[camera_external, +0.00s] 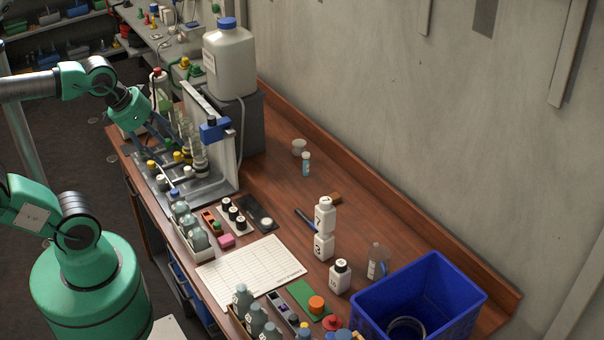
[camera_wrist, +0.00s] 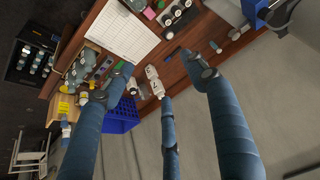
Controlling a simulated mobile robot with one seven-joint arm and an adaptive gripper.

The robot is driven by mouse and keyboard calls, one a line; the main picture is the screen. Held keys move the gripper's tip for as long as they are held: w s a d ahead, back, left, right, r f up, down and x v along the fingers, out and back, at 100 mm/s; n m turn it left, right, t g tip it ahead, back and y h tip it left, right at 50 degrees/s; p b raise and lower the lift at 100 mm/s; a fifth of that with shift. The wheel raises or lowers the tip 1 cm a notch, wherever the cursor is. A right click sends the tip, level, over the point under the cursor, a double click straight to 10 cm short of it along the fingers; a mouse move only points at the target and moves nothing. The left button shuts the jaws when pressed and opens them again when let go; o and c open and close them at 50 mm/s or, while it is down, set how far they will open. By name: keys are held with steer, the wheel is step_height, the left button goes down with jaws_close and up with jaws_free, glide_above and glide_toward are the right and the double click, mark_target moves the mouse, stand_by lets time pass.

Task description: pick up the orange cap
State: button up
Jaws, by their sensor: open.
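The orange cap (camera_external: 316,304) is a short round cap at the front of the wooden bench, on or at the edge of a flat green piece (camera_external: 303,292). In the wrist view I cannot make it out; a finger covers much of the area beside the green piece (camera_wrist: 118,65). My gripper (camera_external: 156,138) is at the upper left of the external view, by the metal rack, far from the cap. Its blue-grey fingers (camera_wrist: 163,82) are spread apart in the wrist view, with nothing held between them.
A blue crate (camera_external: 466,296) stands right of the cap. A red cap (camera_external: 332,323) and grey bottles (camera_external: 255,318) are close to it. Stacked white bottles (camera_external: 324,216) and another white bottle (camera_external: 340,278) stand behind. A paper sheet (camera_external: 250,270) lies left.

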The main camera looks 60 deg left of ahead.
steer(key=w+d+f+n+g+p, duration=0.15)
steer(key=w+d+f, duration=0.25)
steer(key=w+d, duration=0.55)
steer(key=w+d+f+n+g, duration=0.2)
steer(key=w+d+f+n, duration=0.15)
steer(key=w+d, duration=0.6)
steer(key=w+d+f+n+g, duration=0.1)
steer(key=w+d+f, duration=0.2)
steer(key=d+f, duration=0.6)
steer(key=w+d+f+n+g, duration=0.1)
steer(key=w+d+f, duration=0.2)
steer(key=d+f, duration=0.6)
step_height(320, 180, down, 4)
steer(key=shift+d+r+n+p, duration=0.2)
steer(key=shift+d+n+p, duration=0.05)
steer(key=shift+n+p, duration=0.1)
glide_above(317, 300)
steer(key=shift+f+b, duration=0.45)
steer(key=shift+f, duration=3.85)
